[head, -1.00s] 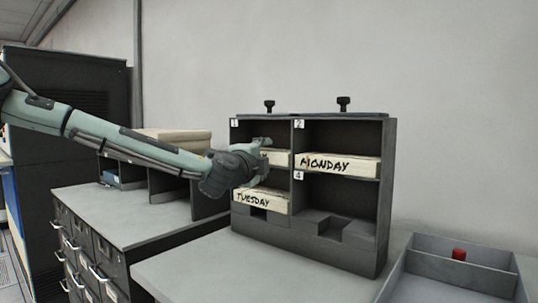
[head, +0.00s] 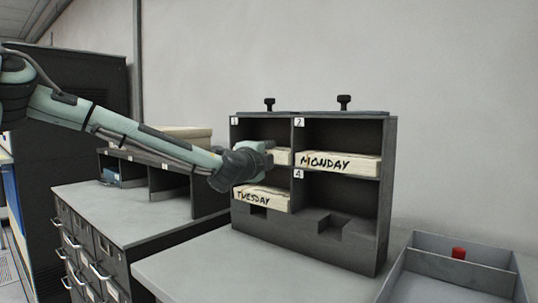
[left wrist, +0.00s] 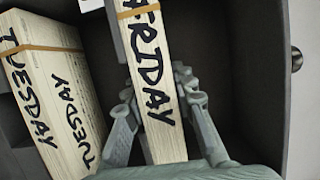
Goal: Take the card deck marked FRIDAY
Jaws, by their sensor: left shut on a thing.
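The FRIDAY card deck (left wrist: 152,60) is a pale deck with an orange band and handwritten letters. It lies in compartment 1 of the dark grey rack (head: 388,200). In the head view the deck (head: 283,156) is mostly hidden behind my gripper. My left gripper (left wrist: 154,98) is shut on it, one finger on each side. In the head view this gripper (head: 267,150) reaches into the upper left compartment. The TUESDAY deck (head: 262,198) lies below and also shows in the left wrist view (left wrist: 50,90). The MONDAY deck (head: 338,163) sits in compartment 2. My right gripper is out of view.
Compartment 4, at the lower right, holds no deck. A grey tray (head: 409,290) with a small red object (head: 459,253) stands at the front right. The counter (head: 215,265) before the rack is clear. A drawer cabinet (head: 90,240) with low shelving stands at the left.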

